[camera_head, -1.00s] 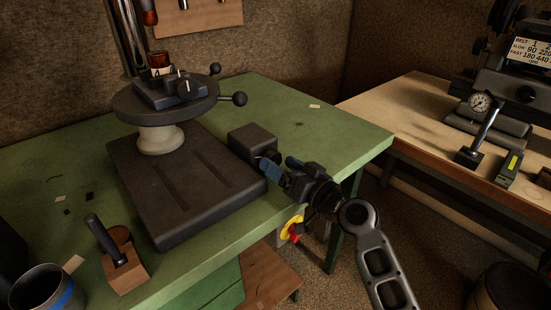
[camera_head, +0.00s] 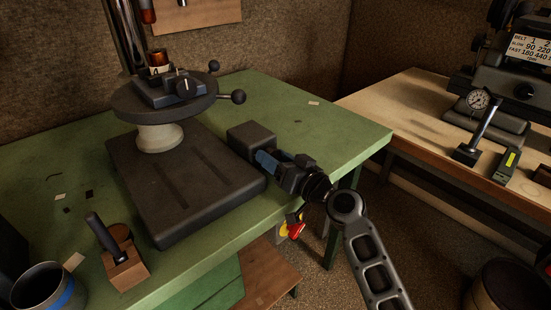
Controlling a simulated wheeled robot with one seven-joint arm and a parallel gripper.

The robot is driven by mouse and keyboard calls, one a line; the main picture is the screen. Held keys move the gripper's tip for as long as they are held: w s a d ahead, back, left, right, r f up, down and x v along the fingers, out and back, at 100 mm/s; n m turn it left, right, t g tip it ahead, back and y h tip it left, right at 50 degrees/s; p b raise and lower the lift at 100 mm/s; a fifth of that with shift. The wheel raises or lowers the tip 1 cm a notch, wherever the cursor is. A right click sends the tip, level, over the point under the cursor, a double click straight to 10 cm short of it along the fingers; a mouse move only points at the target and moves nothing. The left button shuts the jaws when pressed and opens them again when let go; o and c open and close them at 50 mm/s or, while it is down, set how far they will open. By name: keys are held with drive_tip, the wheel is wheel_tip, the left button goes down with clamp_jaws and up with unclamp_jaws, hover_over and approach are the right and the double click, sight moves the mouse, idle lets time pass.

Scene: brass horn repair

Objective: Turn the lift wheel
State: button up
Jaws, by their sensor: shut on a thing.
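The drill-press-like machine has a dark base plate (camera_head: 180,190) on the green bench, with a dark box (camera_head: 251,138) at its right edge. My gripper (camera_head: 266,162) comes in from the right, its blue fingers at the box's front right side. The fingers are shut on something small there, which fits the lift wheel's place. The wheel itself is hidden behind the fingers, so its shape and angle cannot be told.
Above the base stands a round table (camera_head: 165,100) with a clamp and ball-ended handles (camera_head: 231,97). A wooden block with a dark-handled tool (camera_head: 122,262) and a cup (camera_head: 47,288) stand front left. A wooden bench (camera_head: 405,118) stands right.

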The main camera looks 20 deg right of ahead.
drive_tip(key=shift+c, duration=0.6)
drive_tip(key=shift+m, duration=0.8)
drive_tip(key=o, duration=1)
drive_tip(key=shift+s, duration=0.1)
drive_tip(key=shift+b+v, duration=0.9)
drive_tip(key=shift+v, duration=2.9)
